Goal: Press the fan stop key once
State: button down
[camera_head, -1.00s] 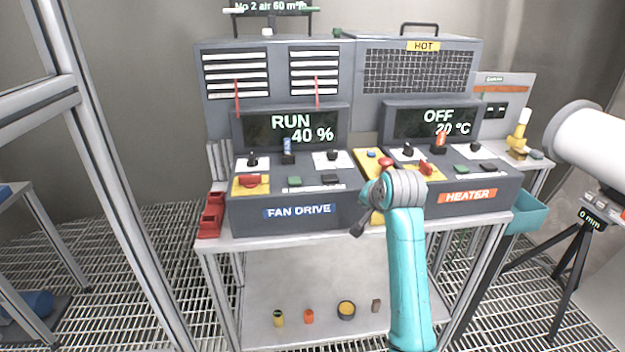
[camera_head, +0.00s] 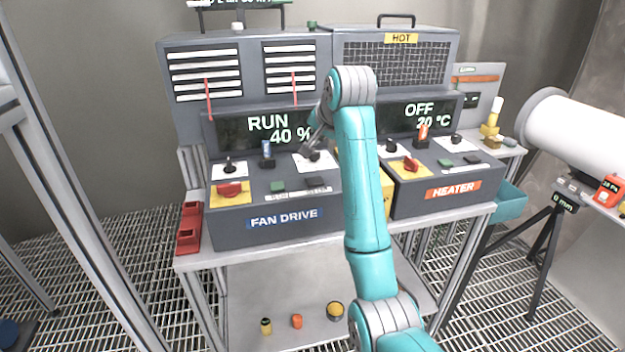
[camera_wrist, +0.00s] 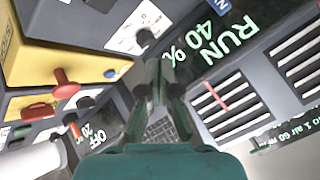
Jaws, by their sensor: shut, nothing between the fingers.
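The fan drive box (camera_head: 235,225) bears a green key (camera_head: 277,187) and a dark key (camera_head: 314,181) side by side above a white strip. Their lettering is too small to read, so I cannot tell by label which is the stop key. The fan display (camera_head: 268,123) reads RUN 40 %, and shows upside down in the wrist view (camera_wrist: 213,45). My gripper (camera_head: 316,135) is in front of the display's right end, above and behind the dark key, apart from both keys. In the wrist view its fingers (camera_wrist: 160,72) are together and empty. The keys do not show there.
A black knob (camera_head: 314,156) stands just below my gripper.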

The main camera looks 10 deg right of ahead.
aim_at(316, 181)
jog(key=shift+f, duration=0.1)
jog(key=shift+f, duration=4.3)
jog(key=shift+f, duration=0.2)
jog(key=shift+f, duration=0.2)
jog(key=shift+f, duration=0.5)
jog(key=shift+r, duration=0.9)
jog(key=shift+r, duration=2.5)
